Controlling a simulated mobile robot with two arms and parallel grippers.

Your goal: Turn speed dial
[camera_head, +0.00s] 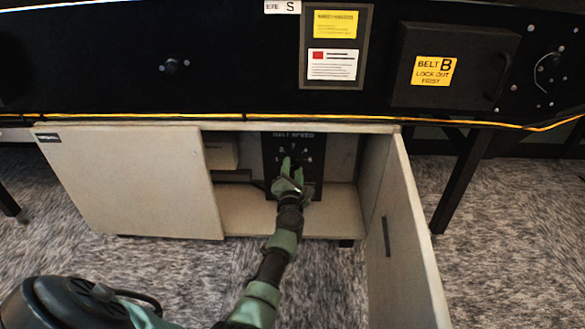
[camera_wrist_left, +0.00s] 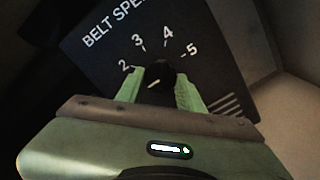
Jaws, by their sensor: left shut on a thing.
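The speed dial is a black knob (camera_wrist_left: 161,74) on a dark panel (camera_wrist_left: 220,75) marked BELT SPEED. The numbers 2, 3, 4 and 5 show around it in the left wrist view; any lower number is hidden. A short white mark by the knob lies on its lower left side, away from the 3 and 4. In the head view the panel (camera_head: 313,172) stands inside the open cabinet. My left gripper (camera_head: 290,172) reaches into the cabinet and is shut on the knob; its green fingers (camera_wrist_left: 162,94) sit on either side of it. My right gripper is not in view.
The cabinet's right door (camera_head: 408,245) is swung open beside my left arm; the left door (camera_head: 128,182) is closed. The cabinet floor (camera_head: 335,222) is bare at right. A black conveyor side with a BELT B box (camera_head: 450,45) runs above, edged by a yellow-orange cable.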

